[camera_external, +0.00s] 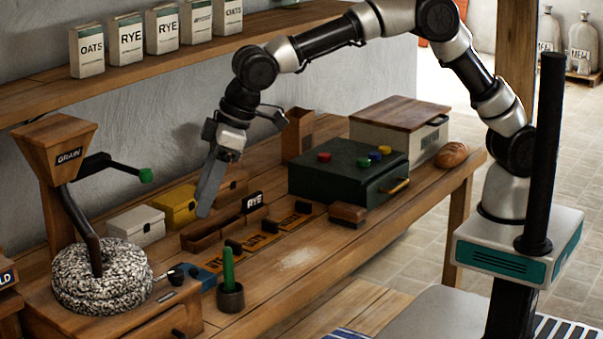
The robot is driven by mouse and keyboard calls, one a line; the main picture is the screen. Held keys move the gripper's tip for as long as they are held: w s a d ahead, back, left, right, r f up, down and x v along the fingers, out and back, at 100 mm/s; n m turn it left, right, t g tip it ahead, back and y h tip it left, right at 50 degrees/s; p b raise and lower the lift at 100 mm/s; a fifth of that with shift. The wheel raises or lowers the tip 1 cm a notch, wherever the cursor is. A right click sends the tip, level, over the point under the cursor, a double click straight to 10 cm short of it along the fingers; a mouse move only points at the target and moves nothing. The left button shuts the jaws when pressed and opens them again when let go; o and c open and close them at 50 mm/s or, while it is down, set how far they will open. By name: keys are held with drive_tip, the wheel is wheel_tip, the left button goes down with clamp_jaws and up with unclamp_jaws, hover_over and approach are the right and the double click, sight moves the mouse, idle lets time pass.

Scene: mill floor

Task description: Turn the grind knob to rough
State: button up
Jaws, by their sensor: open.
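The grain mill has a wooden hopper (68,156) marked GRAIN above a speckled round millstone (102,278). A small black knob (176,276) sits on the mill's wooden base beside the stone, with small pale marks near it. It looks like the grind knob, but its setting is too small to read. My gripper (208,192) hangs above the bench, up and to the right of the knob, well apart from it. Its jaws are open and I see nothing between them.
A crank arm with a green grip (146,176) juts out from the mill. A dark cup (230,297) holding a green stick stands right of the knob. White (137,225) and yellow (175,205) boxes stand behind. A dark green box (345,172) stands farther right.

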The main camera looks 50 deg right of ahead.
drive_tip(key=w+d+m+t+h+b, duration=0.1)
drive_tip(key=d+m+b, duration=0.2)
drive_tip(key=d+b, duration=0.7)
drive_tip(key=d, duration=1.6)
drive_tip(key=shift+d+r+m+b, duration=0.15)
drive_tip(key=shift+d+m+b, duration=0.1)
drive_tip(key=shift+m+b, duration=0.1)
drive_tip(key=shift+w, duration=0.1)
drive_tip(key=n+t+y+b, duration=0.2)
drive_tip(key=t+y+b, duration=0.15)
drive_tip(key=y, duration=0.35)
approach(186, 285)
drive_tip(key=s+a+r, duration=0.1)
drive_tip(key=s+a, duration=0.1)
drive_tip(key=s+d+f+m+t+b, duration=0.1)
drive_tip(key=s+d+f+t, duration=0.3)
drive_tip(key=s+t, duration=0.4)
drive_tip(key=x, duration=1.7)
drive_tip(key=shift+w+r, duration=0.1)
drive_tip(key=shift+w, duration=0.3)
